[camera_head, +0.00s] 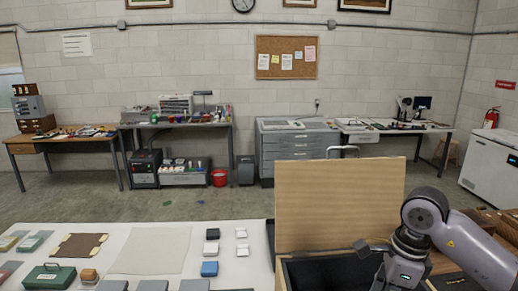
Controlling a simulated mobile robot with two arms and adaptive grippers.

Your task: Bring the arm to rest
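My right arm comes in from the lower right, in front of the open wooden box. Its gripper (372,252) is only partly in view near the lower edge, over the right part of the box opening. I cannot tell whether its fingers are open or shut, or whether they hold anything. My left arm and gripper are not in view. The wooden lid (340,205) of the box stands raised, and the dark box interior (325,277) shows below it.
A white-topped table (225,235) at lower left carries a green case (49,276), a brown mat (79,246), a blue block (209,268) and several small white blocks. Workbenches, a grey drawer cabinet (290,150) and a red bucket (219,177) line the far wall. Floor between is open.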

